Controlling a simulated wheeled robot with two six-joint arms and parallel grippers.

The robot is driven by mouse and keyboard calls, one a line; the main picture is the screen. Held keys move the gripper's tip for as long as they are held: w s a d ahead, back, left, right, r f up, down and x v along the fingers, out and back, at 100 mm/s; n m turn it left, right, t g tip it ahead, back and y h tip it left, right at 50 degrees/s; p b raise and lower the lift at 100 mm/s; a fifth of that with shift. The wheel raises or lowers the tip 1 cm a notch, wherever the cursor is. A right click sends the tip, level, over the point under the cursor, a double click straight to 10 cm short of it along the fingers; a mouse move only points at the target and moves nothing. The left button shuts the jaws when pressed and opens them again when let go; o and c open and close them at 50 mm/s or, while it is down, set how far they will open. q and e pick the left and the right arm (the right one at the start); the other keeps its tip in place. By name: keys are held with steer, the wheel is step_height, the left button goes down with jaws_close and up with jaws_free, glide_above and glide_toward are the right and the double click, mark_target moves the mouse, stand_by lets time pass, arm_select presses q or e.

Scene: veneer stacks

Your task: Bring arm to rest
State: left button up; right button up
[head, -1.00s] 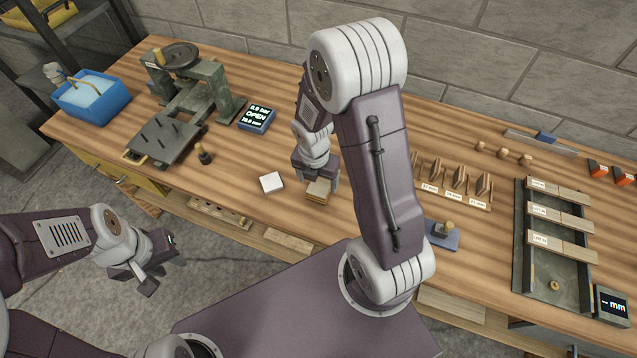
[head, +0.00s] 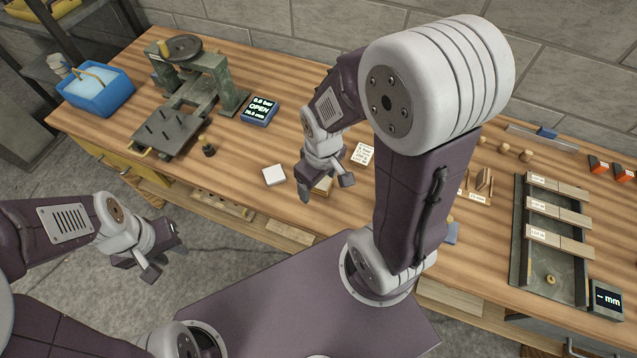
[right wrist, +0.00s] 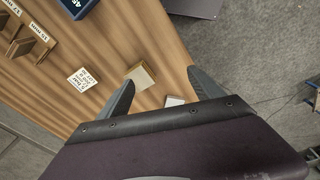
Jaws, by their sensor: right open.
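My right gripper (head: 326,190) is open and empty above the bench, close over a small wooden veneer stack (head: 321,186) that it partly hides in the head view. In the right wrist view the stack (right wrist: 141,76) lies on the bench beyond my open fingers (right wrist: 163,82), apart from them. My left gripper (head: 158,252) hangs over the floor in front of the bench at the left; its fingers look spread and nothing is between them.
A white block (head: 273,175) and a printed card (head: 363,154) lie near the stack. A press (head: 205,85), a display (head: 260,111) and a blue tub (head: 98,97) stand left. A dark tray (head: 518,245) with labelled strips is right.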

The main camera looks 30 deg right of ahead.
steer(key=m, duration=0.3)
steer(key=s+m, duration=0.1)
steer(key=shift+a+r, duration=0.1)
steer(key=shift+a, duration=0.15)
stand_by(0.9)
